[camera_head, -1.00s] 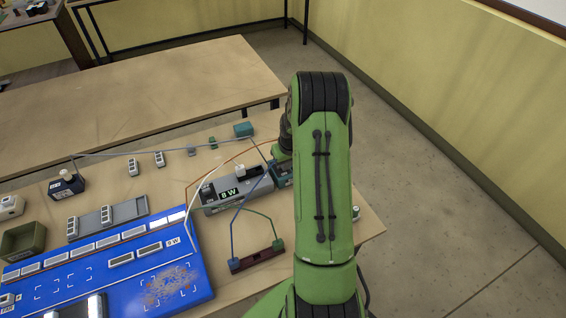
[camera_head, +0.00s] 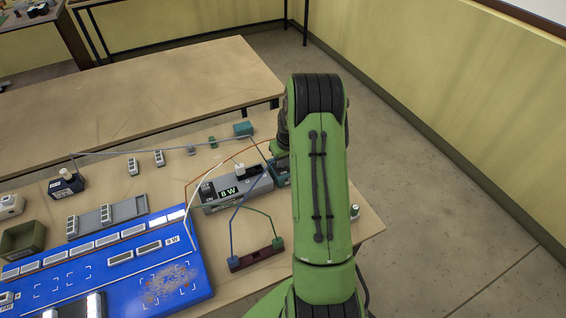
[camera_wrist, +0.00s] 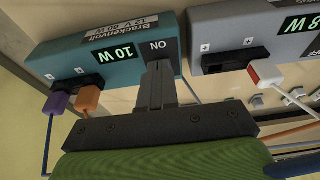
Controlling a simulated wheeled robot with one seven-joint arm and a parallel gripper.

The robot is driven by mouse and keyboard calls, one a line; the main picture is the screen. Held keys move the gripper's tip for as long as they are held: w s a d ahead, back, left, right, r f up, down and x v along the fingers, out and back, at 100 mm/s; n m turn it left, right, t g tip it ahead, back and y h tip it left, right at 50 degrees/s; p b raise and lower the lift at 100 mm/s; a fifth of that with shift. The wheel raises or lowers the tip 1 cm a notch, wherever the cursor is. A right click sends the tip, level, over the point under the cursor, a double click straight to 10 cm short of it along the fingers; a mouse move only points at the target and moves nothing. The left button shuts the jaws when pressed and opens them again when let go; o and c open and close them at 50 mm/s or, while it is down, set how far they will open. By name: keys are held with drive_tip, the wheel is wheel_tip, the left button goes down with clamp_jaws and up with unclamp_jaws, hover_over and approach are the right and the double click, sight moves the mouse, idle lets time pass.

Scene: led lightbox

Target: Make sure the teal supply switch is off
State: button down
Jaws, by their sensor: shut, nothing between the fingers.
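The teal supply (camera_wrist: 95,62) fills the upper left of the wrist view, upside down, with a "Brackenvolt 12 V 60 W" label. Its lit display (camera_wrist: 114,53) reads 10 W. An "ON" mark (camera_wrist: 159,45) shows on a dark panel beside the display. My gripper (camera_wrist: 158,66) is shut and empty, its fingertips at this panel just below the mark. The fingers hide the switch; I cannot tell its position or whether they touch it. In the head view, a small part of the teal supply (camera_head: 282,172) shows left of my arm.
A grey supply (camera_wrist: 245,30) with a lit 8 W display stands close beside the teal one. Purple (camera_wrist: 57,103) and orange (camera_wrist: 88,98) plugs sit at the teal supply's terminals. Wires cross the table near a blue board (camera_head: 120,262).

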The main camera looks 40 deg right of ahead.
drive_tip(key=shift+w+r, duration=0.1)
drive_tip(key=shift+r, duration=0.15)
drive_tip(key=w+p+v, duration=0.1)
drive_tip(key=p+v, duration=0.3)
drive_tip(key=v, duration=0.2)
drive_tip(key=shift+w+d+r, duration=0.25)
drive_tip(key=shift+w, duration=0.1)
